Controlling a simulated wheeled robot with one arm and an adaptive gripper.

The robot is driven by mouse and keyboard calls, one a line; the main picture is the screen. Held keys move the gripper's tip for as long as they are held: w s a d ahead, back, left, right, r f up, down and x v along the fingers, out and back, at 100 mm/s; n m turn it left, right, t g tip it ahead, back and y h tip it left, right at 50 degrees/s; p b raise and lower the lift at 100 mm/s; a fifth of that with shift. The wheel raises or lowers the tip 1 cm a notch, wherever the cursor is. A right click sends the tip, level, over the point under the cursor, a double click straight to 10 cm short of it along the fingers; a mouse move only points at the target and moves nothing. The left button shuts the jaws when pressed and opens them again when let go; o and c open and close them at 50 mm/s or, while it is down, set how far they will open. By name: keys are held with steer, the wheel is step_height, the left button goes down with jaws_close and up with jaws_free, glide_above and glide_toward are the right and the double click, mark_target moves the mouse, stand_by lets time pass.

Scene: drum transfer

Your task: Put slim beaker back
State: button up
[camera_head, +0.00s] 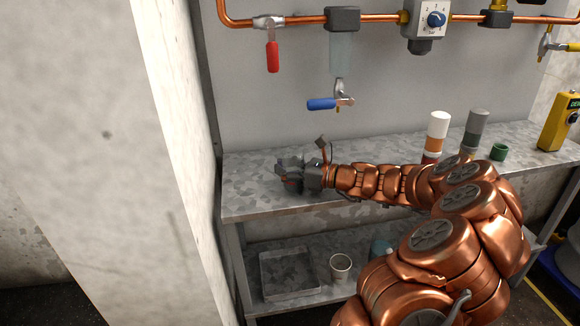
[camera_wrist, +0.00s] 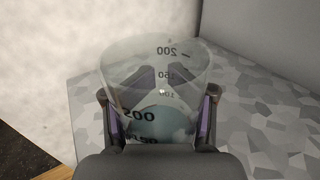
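A clear glass beaker (camera_wrist: 158,65) with dark volume marks fills the middle of the wrist view, seen from above at a tilt. My gripper (camera_wrist: 158,108) has a purple-padded finger against each side of it and appears shut on it. A pale bluish round area shows low in the beaker; I cannot tell whether it is liquid or the base. In the head view, my gripper (camera_head: 300,173) is low at the left end of the metal bench top (camera_head: 250,205). The beaker cannot be made out there. I cannot tell whether it touches the bench.
A white-and-orange container (camera_head: 437,130), a grey container (camera_head: 476,128) and a green cup (camera_head: 499,152) stand on the bench at right. A tray (camera_head: 288,272) and a cup (camera_head: 341,267) sit on the lower shelf. A concrete pillar (camera_head: 120,150) borders the left; a blue-handled tap (camera_head: 330,103) hangs above.

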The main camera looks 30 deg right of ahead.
steer(key=o, duration=0.7)
steer(key=shift+s+a+r, duration=0.25)
steer(key=shift+a+r, duration=0.05)
steer(key=shift+a, duration=0.1)
steer(key=shift+d, duration=0.1)
steer(key=shift+s+d, duration=0.3)
steer(key=shift+d, duration=0.1)
steer(key=p+v, duration=0.2)
steer(key=v, duration=0.7)
steer(key=shift+s, duration=0.2)
steer(key=shift+v, duration=0.8)
steer(key=shift+f, duration=0.1)
